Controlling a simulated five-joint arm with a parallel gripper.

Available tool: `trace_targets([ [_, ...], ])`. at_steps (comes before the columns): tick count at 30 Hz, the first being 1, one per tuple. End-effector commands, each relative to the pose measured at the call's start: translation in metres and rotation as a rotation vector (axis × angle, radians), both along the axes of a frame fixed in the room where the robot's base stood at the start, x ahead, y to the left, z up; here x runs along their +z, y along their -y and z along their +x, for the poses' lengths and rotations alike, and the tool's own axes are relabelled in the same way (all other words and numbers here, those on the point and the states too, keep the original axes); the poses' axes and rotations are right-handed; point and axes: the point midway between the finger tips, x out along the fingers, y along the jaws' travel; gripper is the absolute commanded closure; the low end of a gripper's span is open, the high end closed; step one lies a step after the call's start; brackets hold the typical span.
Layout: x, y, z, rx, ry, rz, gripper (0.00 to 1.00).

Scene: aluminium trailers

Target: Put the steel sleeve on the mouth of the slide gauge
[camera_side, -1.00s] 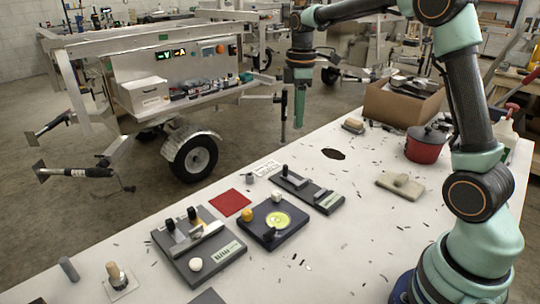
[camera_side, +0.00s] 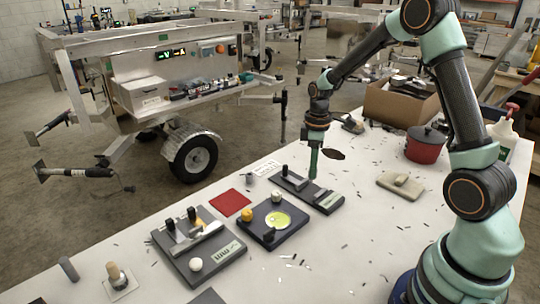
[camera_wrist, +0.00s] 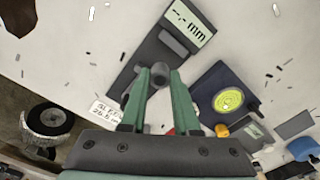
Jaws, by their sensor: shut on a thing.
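My gripper (camera_side: 313,174) has its green fingers pointing down, low over the slide gauge (camera_side: 325,202), a dark plate in the side view. The wrist view shows the gripper (camera_wrist: 160,80) shut on a short grey cylinder, the steel sleeve (camera_wrist: 161,70), at its fingertips. The sleeve cannot be made out in the side view. The gauge's display (camera_wrist: 190,24) reads "-.-- mm" in the wrist view. A dark block (camera_wrist: 174,42) lies between sleeve and display. The fingers hide part of the gauge, and I cannot tell whether the sleeve touches its mouth.
A navy board with a yellow-green dial (camera_side: 279,219), a red mat (camera_side: 230,203) and a grey board (camera_side: 190,262) lie left of the gauge. A small grey cylinder (camera_side: 249,178) stands near a white label (camera_side: 265,167). A red pot (camera_side: 425,146) and cardboard box (camera_side: 400,105) stand right.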

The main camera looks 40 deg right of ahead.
Motion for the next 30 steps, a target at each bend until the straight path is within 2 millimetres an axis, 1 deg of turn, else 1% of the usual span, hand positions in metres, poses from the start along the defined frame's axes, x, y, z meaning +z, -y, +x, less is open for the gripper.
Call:
trace_targets([
  [1, -0.007, 0.000, 0.000, 0.000, -0.002, 0.001, 1.00],
  [5, -0.014, 0.000, 0.000, 0.000, 0.000, 0.000, 1.00],
  [13, -0.047, 0.000, 0.000, 0.000, -0.001, 0.000, 1.00],
  [16, -0.051, 0.000, 0.000, 0.000, 0.001, 0.000, 1.00],
  [26, -0.053, 0.000, 0.000, 0.000, 0.001, -0.001, 1.00],
  [27, -0.054, 0.000, 0.000, 0.000, 0.001, 0.000, 0.63],
  [29, -0.053, 0.000, 0.001, 0.000, 0.001, 0.000, 0.40],
  [30, -0.053, 0.000, 0.001, 0.000, 0.001, 0.000, 0.40],
])
